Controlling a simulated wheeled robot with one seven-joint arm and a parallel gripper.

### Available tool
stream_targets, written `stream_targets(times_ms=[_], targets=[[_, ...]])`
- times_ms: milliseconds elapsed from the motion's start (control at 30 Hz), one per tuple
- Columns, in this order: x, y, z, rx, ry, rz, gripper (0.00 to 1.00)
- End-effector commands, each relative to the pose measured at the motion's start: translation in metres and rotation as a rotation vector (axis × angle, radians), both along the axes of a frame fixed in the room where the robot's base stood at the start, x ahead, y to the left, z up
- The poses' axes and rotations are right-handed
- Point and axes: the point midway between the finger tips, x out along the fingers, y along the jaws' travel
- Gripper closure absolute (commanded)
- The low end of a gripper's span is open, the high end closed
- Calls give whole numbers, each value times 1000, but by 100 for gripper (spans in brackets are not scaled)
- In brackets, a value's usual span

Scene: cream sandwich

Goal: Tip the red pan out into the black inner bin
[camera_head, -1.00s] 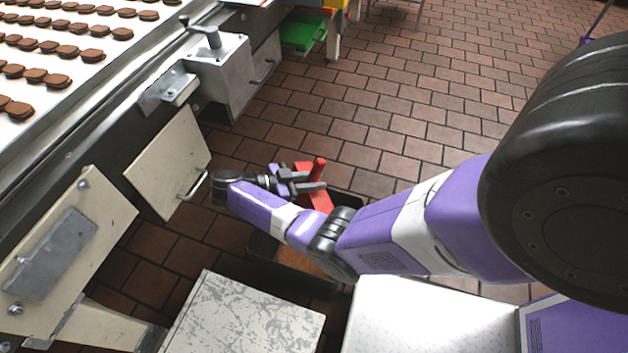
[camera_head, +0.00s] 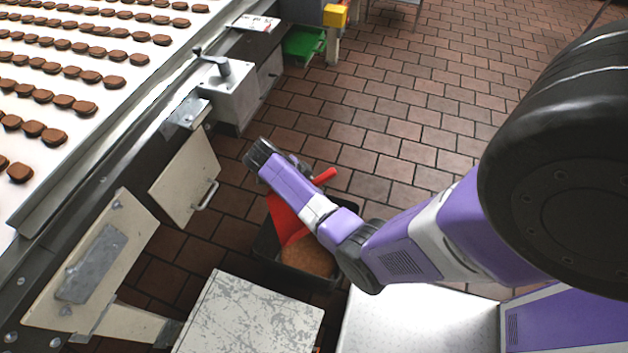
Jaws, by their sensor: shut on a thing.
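The red pan (camera_head: 286,219) is over the black inner bin (camera_head: 265,244), tilted, with its broad red face showing left of my arm. Its red handle (camera_head: 324,176) sticks out to the upper right beyond my arm. My gripper (camera_head: 303,170) is shut on the pan, mostly hidden behind my own purple wrist. The bin stands on the floor below, with brown material (camera_head: 308,256) in it. My arm covers part of the pan and the bin's right side.
A conveyor (camera_head: 90,60) with rows of brown biscuits runs along the left. A cream panel with a handle (camera_head: 187,180) hangs left of the bin. A scuffed white box top (camera_head: 250,315) lies in front.

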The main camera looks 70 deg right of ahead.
Motion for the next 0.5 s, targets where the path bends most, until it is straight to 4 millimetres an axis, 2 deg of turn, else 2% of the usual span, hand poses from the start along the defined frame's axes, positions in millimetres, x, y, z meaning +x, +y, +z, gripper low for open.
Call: stream_targets(times_ms=[33, 500], targets=[[-2, -1, 12, 28, -37, -4, 100], [-1, -1, 30, 316, -416, -4, 100]])
